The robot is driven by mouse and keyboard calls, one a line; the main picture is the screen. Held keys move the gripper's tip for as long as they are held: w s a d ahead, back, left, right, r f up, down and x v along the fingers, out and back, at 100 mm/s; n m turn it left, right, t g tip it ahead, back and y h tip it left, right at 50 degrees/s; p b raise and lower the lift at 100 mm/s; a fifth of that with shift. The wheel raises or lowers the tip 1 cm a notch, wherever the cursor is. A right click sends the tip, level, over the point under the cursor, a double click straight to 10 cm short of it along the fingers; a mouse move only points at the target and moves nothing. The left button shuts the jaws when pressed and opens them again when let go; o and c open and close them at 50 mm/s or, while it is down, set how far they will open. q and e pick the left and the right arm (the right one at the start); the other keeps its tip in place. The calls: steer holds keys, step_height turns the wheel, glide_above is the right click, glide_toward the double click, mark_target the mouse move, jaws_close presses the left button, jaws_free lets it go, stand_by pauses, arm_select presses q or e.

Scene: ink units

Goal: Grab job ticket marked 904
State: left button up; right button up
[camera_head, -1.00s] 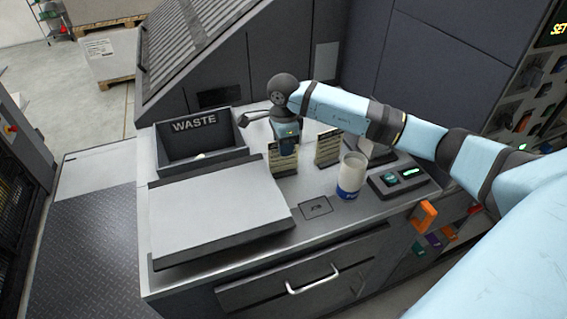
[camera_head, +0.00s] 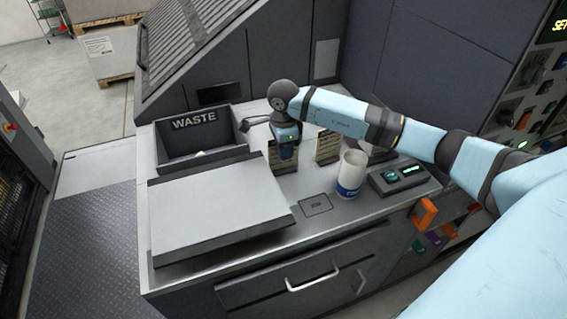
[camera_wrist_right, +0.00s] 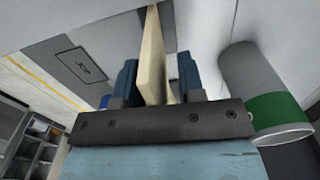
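The ticket is close to the left finger, with a visible gap to the right one. My left gripper is not in view.
A white cup with a blue band (camera_head: 351,174) and a device with a green display (camera_head: 397,177) stand right of the tickets. The dark WASTE bin (camera_head: 176,147) is at left, behind a flat grey panel (camera_head: 215,205). A green-banded cylinder (camera_wrist_right: 265,95) is close right in the wrist view.

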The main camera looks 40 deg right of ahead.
steer(key=shift+c, duration=0.4)
jaws_close()
steer(key=shift+r, duration=0.1)
